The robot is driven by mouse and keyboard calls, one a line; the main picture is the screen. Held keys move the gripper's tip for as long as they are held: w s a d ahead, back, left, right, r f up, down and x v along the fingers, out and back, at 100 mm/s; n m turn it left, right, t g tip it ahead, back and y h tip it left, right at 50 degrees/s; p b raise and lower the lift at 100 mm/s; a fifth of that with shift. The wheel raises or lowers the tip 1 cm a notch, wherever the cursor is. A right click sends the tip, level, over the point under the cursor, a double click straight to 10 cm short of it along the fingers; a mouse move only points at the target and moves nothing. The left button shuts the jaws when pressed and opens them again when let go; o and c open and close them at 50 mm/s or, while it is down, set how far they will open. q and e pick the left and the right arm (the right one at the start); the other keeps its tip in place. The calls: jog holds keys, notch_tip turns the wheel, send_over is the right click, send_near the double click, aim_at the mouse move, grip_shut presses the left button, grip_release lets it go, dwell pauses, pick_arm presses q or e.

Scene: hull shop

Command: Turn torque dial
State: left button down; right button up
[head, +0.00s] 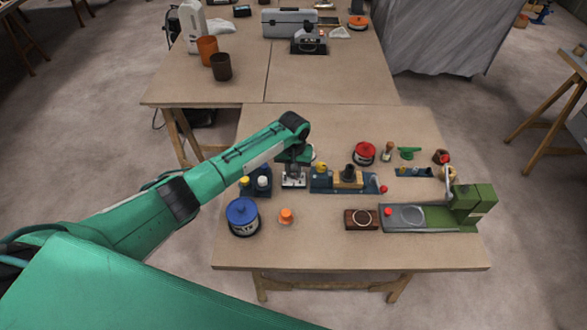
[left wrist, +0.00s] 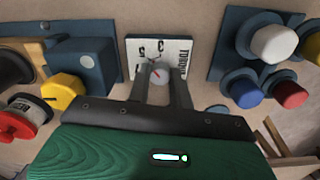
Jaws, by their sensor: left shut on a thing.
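The torque dial has a pale plate (left wrist: 150,48) with dark digits and lettering along its right edge. Its light grey round knob (left wrist: 158,72) bears a red mark. My left gripper (left wrist: 160,84) is shut on the knob, with one dark finger on each side of it. In the head view the gripper (head: 294,172) points down at the plate (head: 293,182) on the near table. The arm and gripper hide the knob there. My right gripper is not in view.
Close left of the dial in the head view is a blue button box (head: 255,183). Close right is a blue-and-yellow fixture (head: 338,178). A blue tin (head: 243,217) and an orange cap (head: 286,215) stand in front. A green machine (head: 470,205) stands at the right. The front edge is clear.

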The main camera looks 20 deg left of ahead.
pick_arm(q)
jog(key=m+p, duration=0.1)
jog(key=m, duration=0.2)
jog(key=shift+r, duration=0.1)
jog(key=shift+m+p, duration=0.6)
jog(key=shift+m, duration=1.4)
jog(key=shift+w, duration=0.1)
jog(key=c, duration=1.3)
grip_release()
jog(key=shift+o, duration=0.2)
notch_tip(320, 180, up, 14)
jog(key=b, duration=0.2)
